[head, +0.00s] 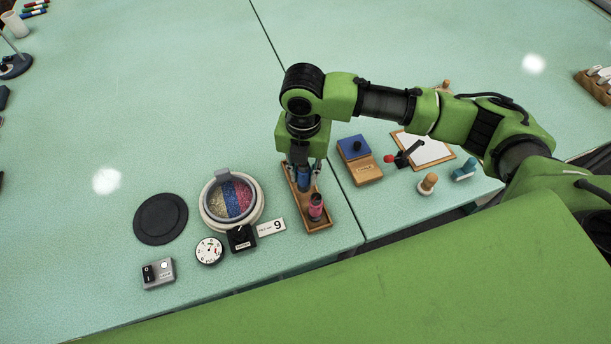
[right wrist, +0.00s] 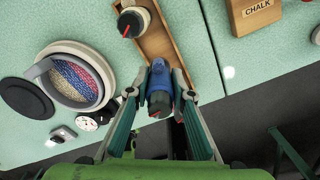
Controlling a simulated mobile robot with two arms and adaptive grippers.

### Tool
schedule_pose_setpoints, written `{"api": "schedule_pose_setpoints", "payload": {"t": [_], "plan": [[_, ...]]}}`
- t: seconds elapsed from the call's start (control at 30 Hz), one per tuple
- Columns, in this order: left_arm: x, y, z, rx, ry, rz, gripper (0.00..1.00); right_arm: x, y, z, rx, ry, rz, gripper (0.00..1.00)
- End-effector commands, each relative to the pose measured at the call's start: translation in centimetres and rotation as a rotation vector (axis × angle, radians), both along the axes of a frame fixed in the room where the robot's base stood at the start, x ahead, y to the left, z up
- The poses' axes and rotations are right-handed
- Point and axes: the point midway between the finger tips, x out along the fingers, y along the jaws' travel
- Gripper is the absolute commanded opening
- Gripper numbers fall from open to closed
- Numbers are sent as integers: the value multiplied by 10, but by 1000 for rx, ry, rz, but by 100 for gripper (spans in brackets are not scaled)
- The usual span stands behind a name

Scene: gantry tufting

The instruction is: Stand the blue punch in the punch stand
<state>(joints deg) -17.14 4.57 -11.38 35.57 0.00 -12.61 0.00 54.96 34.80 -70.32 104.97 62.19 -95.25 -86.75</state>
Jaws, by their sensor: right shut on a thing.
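My right gripper (head: 304,178) is shut on the blue punch (head: 303,181), and the arm points down at the table. The punch also shows between the fingers in the right wrist view (right wrist: 160,85). The long wooden tray (head: 320,227), which looks like the punch stand, lies under it. In the head view the blue punch overlaps the far half of the tray. I cannot tell whether it touches the tray floor. A pink punch (head: 316,207) stands upright in the near half. My left gripper is not in view.
Left of the tray are a round pot of coloured strands (head: 206,213), a black disc (head: 161,218), a dial (head: 209,251) and a grey switch box (head: 159,273). Right are a blue-topped wooden chalk box (head: 365,173) and a red-knobbed lever (head: 389,159). The table's front edge is close.

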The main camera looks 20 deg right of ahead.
Motion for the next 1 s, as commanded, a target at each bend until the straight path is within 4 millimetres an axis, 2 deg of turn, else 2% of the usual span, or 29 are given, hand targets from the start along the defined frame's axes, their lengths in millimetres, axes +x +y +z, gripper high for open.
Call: {"api": "schedule_pose_setpoints", "payload": {"t": [0.1,0.3,0.7,0.73,0.77,0.8,1.0], "plan": [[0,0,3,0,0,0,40,7,-7,-11,-4,1,-4,0],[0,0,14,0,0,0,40,5,-6,-36,-2,1,-1,0],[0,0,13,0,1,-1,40,6,-6,-43,-2,-1,0,0],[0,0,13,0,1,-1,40,6,-6,-43,-2,-1,0,27],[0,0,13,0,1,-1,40,6,-6,-43,-2,-1,0,34],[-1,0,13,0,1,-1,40,6,-6,-43,-2,-1,0,38],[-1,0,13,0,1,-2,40,6,-6,-43,-2,-1,0,38]]}}
